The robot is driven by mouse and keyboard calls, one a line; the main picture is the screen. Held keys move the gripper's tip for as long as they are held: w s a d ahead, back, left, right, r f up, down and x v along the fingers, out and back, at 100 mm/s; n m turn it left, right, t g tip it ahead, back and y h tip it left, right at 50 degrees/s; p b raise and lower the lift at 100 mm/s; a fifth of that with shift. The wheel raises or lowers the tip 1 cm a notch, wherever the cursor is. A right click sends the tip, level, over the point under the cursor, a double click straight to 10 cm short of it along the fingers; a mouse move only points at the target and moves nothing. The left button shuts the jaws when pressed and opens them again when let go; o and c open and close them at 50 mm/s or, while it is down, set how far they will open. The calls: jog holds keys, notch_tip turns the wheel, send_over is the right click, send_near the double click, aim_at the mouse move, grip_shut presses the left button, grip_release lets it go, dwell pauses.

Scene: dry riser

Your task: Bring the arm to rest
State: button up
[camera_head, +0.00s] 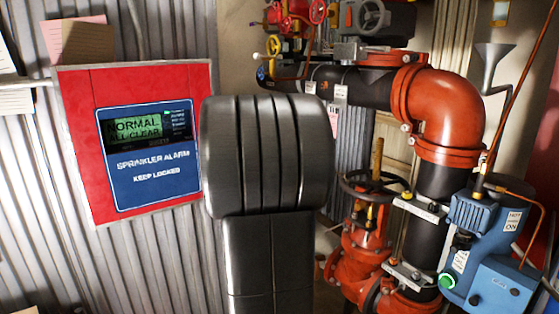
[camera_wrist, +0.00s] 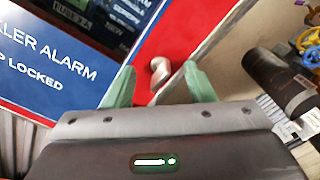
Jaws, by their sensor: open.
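My gripper (camera_wrist: 161,84) shows in the wrist view with its two green fingers apart. A small metallic knob or latch (camera_wrist: 160,68) shows between the fingers, on the red face of the sprinkler alarm cabinet (camera_wrist: 188,20). I cannot tell whether the fingers touch it; no object is clearly held. In the head view the red cabinet (camera_head: 78,150) hangs on the corrugated wall at the left. Its door looks shut, and its display (camera_head: 135,128) reads "NORMAL ALL CLEAR". My dark arm stands in the middle of the head view and hides my gripper and the cabinet's right edge.
Thick black and orange pipework (camera_head: 440,110) fills the right of the head view. A red valve with a dark handwheel (camera_head: 372,185) and a blue pump unit (camera_head: 485,245) stand there. Papers (camera_head: 75,40) hang above the cabinet. Corrugated wall (camera_head: 150,270) lies below it.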

jog(key=shift+m+p, duration=3.5)
jog(key=shift+m, duration=0.4)
